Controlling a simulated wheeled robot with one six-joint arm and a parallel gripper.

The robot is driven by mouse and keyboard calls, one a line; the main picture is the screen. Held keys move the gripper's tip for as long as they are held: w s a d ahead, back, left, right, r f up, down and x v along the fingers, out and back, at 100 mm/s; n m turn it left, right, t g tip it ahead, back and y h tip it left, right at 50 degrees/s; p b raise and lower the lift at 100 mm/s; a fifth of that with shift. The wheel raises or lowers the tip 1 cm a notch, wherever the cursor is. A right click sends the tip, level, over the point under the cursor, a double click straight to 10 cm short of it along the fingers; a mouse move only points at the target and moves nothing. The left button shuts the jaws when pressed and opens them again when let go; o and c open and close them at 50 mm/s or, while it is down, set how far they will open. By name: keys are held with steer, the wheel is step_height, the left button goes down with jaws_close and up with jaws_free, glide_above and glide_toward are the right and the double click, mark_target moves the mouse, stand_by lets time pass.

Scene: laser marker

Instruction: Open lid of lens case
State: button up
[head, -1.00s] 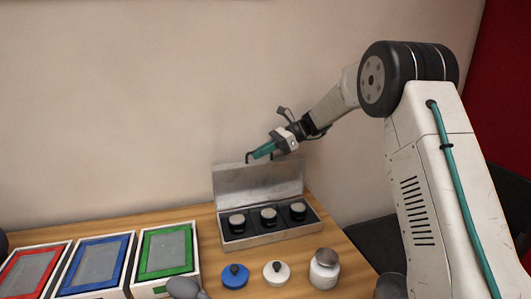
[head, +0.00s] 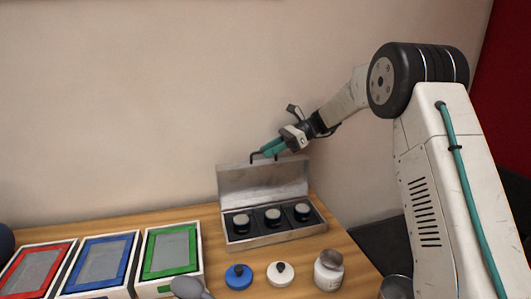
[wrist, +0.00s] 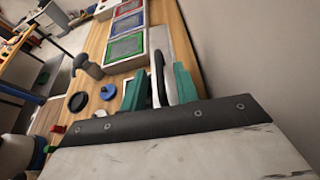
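The lens case (head: 275,241) is a grey metal box on the wooden table in the head view. Its lid (head: 262,183) stands raised at the back, close to the wall, so the case is open. Three dark round lenses with pale tops sit inside. My gripper (head: 264,156) has teal fingers with black hooked tips and is at the lid's top edge. The fingers are apart with a gap between them. In the wrist view the gripper (wrist: 158,88) also shows its teal fingers apart. I cannot tell whether the tips touch the lid.
Red, blue and green framed trays (head: 172,252) stand at the left. A blue knobbed cap (head: 238,277), a white knobbed cap (head: 281,274) and a pale jar (head: 328,271) are in front of the case. The wall is close behind the lid.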

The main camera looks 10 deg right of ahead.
mark_target(287, 158)
steer(key=v, duration=0.6)
steer(key=s+a+r+n+h, duration=0.1)
steer(key=s+r+n+h, duration=0.25)
steer(key=s, duration=0.85)
steer(key=s+a+r+n+h, duration=0.1)
steer(key=s+r+n+h, duration=0.25)
steer(key=s, duration=0.75)
steer(key=s+d+f+n+t+h, duration=0.1)
steer(key=s+d+f+n+h, duration=0.1)
steer(key=s, duration=0.6)
steer(key=s+d+f+n+t+h, duration=0.1)
steer(key=s+d+f+n+h, duration=0.1)
steer(key=s+n, duration=0.3)
steer(key=s+d+f+n+t+h, duration=0.1)
steer(key=s+d+f+n+h, duration=0.1)
steer(key=s, duration=1)
steer(key=shift+f+n, duration=0.55)
steer(key=shift+n, duration=0.35)
steer(key=shift+d, duration=0.1)
